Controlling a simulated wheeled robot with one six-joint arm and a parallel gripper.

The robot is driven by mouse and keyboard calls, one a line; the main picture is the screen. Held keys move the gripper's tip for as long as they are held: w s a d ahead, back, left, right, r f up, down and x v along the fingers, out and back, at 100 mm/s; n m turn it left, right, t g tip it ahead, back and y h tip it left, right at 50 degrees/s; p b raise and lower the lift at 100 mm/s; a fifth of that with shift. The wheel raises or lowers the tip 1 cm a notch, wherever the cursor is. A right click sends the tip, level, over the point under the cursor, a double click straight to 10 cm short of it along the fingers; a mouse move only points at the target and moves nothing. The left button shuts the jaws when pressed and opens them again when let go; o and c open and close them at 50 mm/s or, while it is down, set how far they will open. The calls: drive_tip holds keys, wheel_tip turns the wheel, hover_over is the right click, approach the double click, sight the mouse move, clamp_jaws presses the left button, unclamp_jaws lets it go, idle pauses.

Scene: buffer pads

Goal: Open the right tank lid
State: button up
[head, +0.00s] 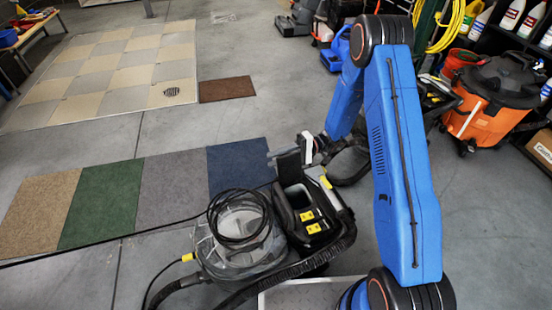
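The floor-cleaning machine has a clear rounded tank (238,242) on its left with a coiled black hose or cable on top. Its black right tank section (308,212) has yellow labels and a dark open recess. A dark flat panel (288,165), which looks like the right tank lid, stands raised at the back of this section. My gripper (285,155) is right at this panel, reaching in from the back right. Its fingers are small and partly merged with the panel, so I cannot tell whether they grip it or only touch it.
A ribbed black hose (315,262) curves around the machine's front right. Carpet squares (110,205) lie to the left, with a checkered mat (115,70) behind. An orange vacuum (490,105) and bottles on a shelf stand at the right. Grey floor (265,110) is clear behind the machine.

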drive_tip(key=shift+c, duration=0.7)
clamp_jaws()
drive_tip(key=shift+s, duration=0.1)
drive_tip(key=shift+s+d+r+n, duration=0.25)
drive_tip(key=shift+s+r+n, duration=0.25)
drive_tip(key=shift+s+n, duration=0.15)
drive_tip(key=shift+s+d+r, duration=0.1)
drive_tip(key=shift+s+r, duration=0.05)
drive_tip(key=shift+s, duration=0.2)
